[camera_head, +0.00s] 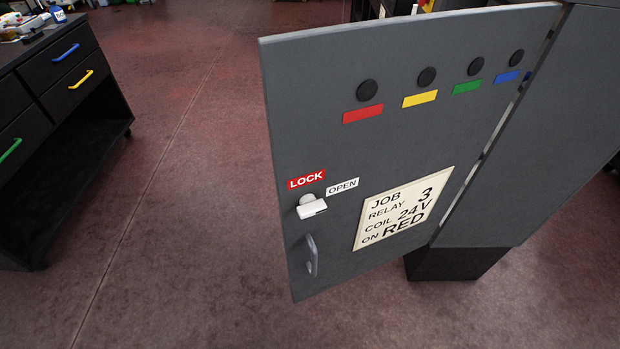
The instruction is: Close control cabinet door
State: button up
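The control cabinet (560,130) is a grey box at the right on a black base. Its grey door (400,140) stands swung open toward the left, hinged along its right edge. The door's outer face shows several black round knobs over red, yellow, green and blue labels. A white latch (311,206) sits below a red LOCK label (306,179) and beside a white OPEN label (342,187). A grey handle (312,256) is below the latch. A cream job card (403,208) is on the door. My gripper is not in view.
A black drawer cabinet (62,110) with blue, yellow and green handles stands at the left, with items on its top. The reddish floor (190,190) between it and the door is clear. Dark equipment is behind the door.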

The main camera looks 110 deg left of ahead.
aim_at(385, 121)
jog(key=u, duration=2.65)
jog(key=i, duration=0.45)
jog(key=k, duration=0.45)
jog(key=z, duration=1.15)
jog(key=k, duration=0.85)
jog(key=u, duration=1.55)
jog(key=i, duration=0.5)
jog(key=z, duration=0.05)
